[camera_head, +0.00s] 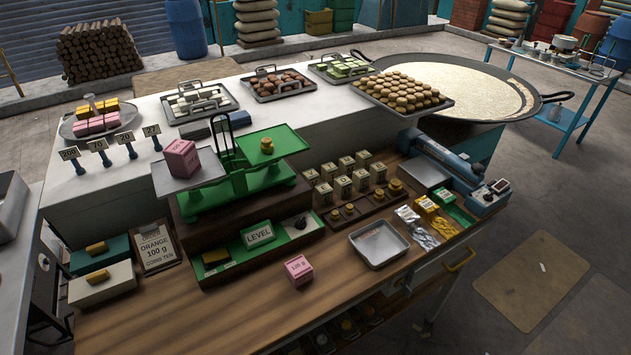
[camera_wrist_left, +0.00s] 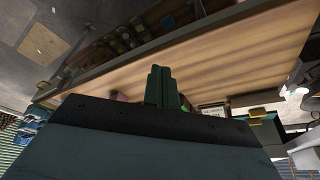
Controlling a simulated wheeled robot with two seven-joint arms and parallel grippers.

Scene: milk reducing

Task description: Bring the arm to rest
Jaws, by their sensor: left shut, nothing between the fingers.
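My left gripper (camera_wrist_left: 162,88) shows in the left wrist view, its two green fingers closed together with nothing held. It appears in front of the wooden counter (camera_wrist_left: 210,55), which looks tilted there; I cannot tell the gap. Neither gripper is in the head view. In the head view a green balance scale (camera_head: 240,170) carries a pink box (camera_head: 180,158) on its left pan and a brass weight (camera_head: 267,145) on its right. Another pink box (camera_head: 299,270) stands on the wooden counter.
An empty metal tray (camera_head: 379,244) lies on the counter. Several brass weights stand behind it, and a blue device (camera_head: 450,165) is at the right. Sweet trays (camera_head: 280,86) line the white surface behind. The counter's front left (camera_head: 170,325) is bare.

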